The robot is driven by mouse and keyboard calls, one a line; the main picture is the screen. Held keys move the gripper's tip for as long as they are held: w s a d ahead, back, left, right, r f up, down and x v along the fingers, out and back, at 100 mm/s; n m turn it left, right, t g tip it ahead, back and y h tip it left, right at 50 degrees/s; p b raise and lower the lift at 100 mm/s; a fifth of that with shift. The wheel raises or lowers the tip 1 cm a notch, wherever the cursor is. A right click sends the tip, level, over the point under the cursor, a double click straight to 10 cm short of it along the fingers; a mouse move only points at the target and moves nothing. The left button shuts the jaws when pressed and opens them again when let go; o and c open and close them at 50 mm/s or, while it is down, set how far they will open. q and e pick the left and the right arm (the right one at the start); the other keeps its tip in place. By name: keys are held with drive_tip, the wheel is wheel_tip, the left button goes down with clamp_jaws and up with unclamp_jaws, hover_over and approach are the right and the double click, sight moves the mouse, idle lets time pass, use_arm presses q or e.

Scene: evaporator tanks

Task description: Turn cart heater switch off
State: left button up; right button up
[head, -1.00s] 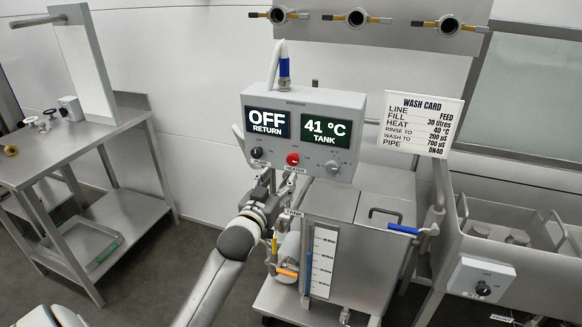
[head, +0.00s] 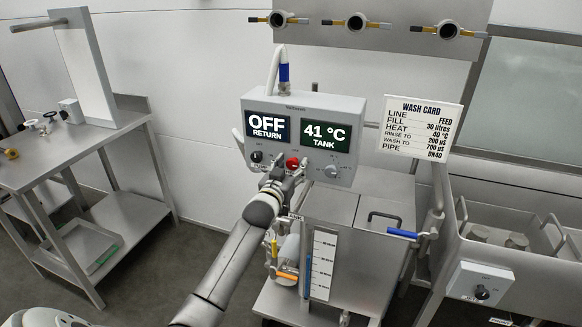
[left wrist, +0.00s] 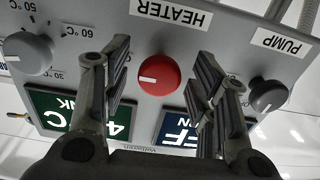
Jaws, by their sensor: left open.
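The heater switch is a red round knob (head: 292,163) with a white pointer line, on the lower front of the grey control box (head: 350,180) of the cart. In the left wrist view the red knob (left wrist: 158,75) sits under an upside-down HEATER label (left wrist: 171,13). My left gripper (head: 284,178) is just in front of the box at the knob. In the left wrist view its two fingers (left wrist: 160,90) are open, one on each side of the knob, with gaps between. My right gripper is not in view.
A dark PUMP knob (left wrist: 267,95) and a grey temperature knob (left wrist: 28,52) flank the red knob. Displays read OFF RETURN (head: 267,126) and 41 °C TANK (head: 326,135). A wash card (head: 420,127) hangs at right. A steel table (head: 80,150) stands at left.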

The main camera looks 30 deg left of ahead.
use_arm(q)
drive_tip(key=shift+c, duration=0.3)
drive_tip(key=c, duration=1)
drive_tip(key=shift+o, duration=0.2)
drive_tip(key=n+p, duration=0.2)
drive_tip(key=n, duration=0.2)
drive_tip(key=n+p, duration=0.1)
drive_tip(key=n, duration=0.3)
drive_tip(key=shift+d+n+p, duration=0.1)
drive_tip(key=shift+n+p, duration=0.2)
drive_tip(key=n+p, duration=0.1)
drive_tip(key=n, duration=0.8)
drive_tip(key=shift+p, duration=0.3)
drive_tip(key=shift+n, duration=0.3)
